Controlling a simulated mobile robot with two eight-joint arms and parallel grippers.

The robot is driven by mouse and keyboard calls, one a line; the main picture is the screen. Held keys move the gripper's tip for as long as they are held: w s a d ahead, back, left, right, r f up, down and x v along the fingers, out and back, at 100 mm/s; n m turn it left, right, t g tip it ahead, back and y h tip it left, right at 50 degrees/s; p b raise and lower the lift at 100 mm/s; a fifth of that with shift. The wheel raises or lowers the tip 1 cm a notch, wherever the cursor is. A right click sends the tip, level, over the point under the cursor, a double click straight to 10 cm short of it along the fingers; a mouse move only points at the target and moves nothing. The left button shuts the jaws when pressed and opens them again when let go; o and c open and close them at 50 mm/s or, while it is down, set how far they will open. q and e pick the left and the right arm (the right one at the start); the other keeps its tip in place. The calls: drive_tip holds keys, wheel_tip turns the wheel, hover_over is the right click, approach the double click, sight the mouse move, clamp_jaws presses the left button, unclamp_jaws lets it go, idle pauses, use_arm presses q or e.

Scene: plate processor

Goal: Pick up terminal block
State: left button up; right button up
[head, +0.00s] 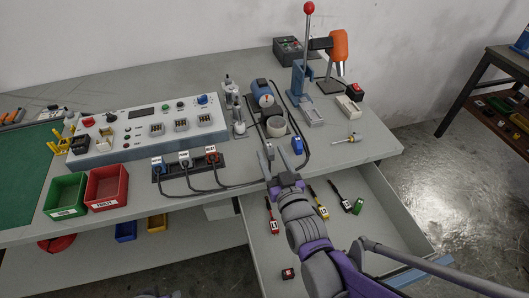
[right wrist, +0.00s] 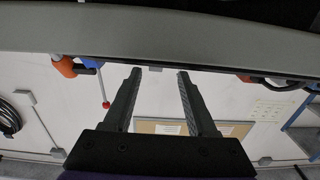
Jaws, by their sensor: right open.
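I cannot tell for certain which thing is the terminal block. A small green block (head: 357,206) lies in the open drawer on the right, and a small dark red block (head: 288,273) lies near the drawer's front left. A beige block (head: 348,106) sits on the bench at the back right. My right gripper (head: 267,158) is over the bench's front edge, left of the green block and apart from it. In the right wrist view the right gripper (right wrist: 153,75) is open with nothing between its fingers. My left gripper is not in view.
The open drawer (head: 405,226) also holds red, yellow and black tagged tools. A control panel (head: 150,128), green bin (head: 66,196), red bin (head: 107,187) and black cables (head: 205,189) are on the bench. A lever press (head: 305,75) stands behind the gripper. The drawer's middle floor is mostly clear.

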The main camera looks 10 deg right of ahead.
drive_tip(key=w, duration=0.3)
drive_tip(key=w+b, duration=0.1)
drive_tip(key=w, duration=0.3)
drive_tip(key=shift+d+f, duration=0.15)
clamp_jaws()
